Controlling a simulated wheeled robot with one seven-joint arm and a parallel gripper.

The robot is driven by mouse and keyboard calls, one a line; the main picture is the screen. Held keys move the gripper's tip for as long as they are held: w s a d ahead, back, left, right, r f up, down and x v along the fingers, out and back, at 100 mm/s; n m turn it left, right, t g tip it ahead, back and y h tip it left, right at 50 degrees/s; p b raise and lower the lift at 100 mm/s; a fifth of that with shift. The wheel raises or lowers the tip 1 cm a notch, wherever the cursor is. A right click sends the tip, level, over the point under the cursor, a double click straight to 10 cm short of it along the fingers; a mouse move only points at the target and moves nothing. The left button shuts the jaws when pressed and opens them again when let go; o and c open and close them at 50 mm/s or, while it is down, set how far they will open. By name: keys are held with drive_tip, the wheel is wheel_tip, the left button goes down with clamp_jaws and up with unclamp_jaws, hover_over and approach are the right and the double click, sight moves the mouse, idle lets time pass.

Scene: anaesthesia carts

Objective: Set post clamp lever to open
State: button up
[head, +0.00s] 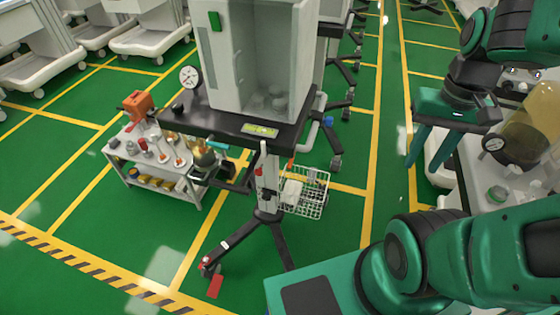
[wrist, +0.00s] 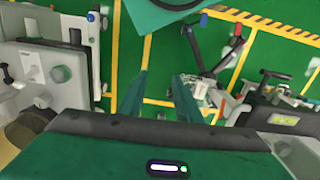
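A pale post (head: 267,180) stands under the black top of the middle cart. A small red part (head: 259,171) sits on the post and looks like the clamp lever. It is too small to tell its setting. In the wrist view the post stands right of my fingers, and its clamp is not clear. My gripper (head: 422,166) is at the right of the head view, apart from the post, pointing down. In the wrist view its two green fingers (wrist: 163,75) stand apart with nothing between them.
The cart's black top (head: 210,122) carries a clear cabinet (head: 265,60). A wire basket (head: 305,195) hangs by the post, and black legs (head: 272,235) spread below. A grey trolley (head: 155,165) stands left. Another cart (head: 485,185) is at the right. Green floor is clear between.

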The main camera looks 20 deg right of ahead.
drive_tip(key=w+a+f+n+y, duration=0.3)
drive_tip(key=w+f+y, duration=0.1)
drive_tip(key=w+f, duration=0.8)
drive_tip(key=w+a+f+n+y, duration=0.4)
drive_tip(key=w+f, duration=0.7)
drive_tip(key=w, duration=0.1)
drive_tip(key=w+a+f+t+y, duration=0.2)
drive_tip(key=w+a+f, duration=0.2)
drive_tip(key=a, duration=0.3)
drive_tip(key=w+a+f+m+t+y, duration=0.1)
drive_tip(key=w+a+f+t+y, duration=0.2)
drive_tip(key=w+a+f, duration=0.2)
drive_tip(key=shift+w+a+t+y, duration=0.3)
drive_tip(key=shift+w+a, duration=0.35)
drive_tip(key=shift+a, duration=0.25)
drive_tip(key=shift+f, duration=0.1)
drive_tip(key=shift+c, duration=0.3)
drive_tip(key=shift+m, duration=0.3)
clamp_jaws()
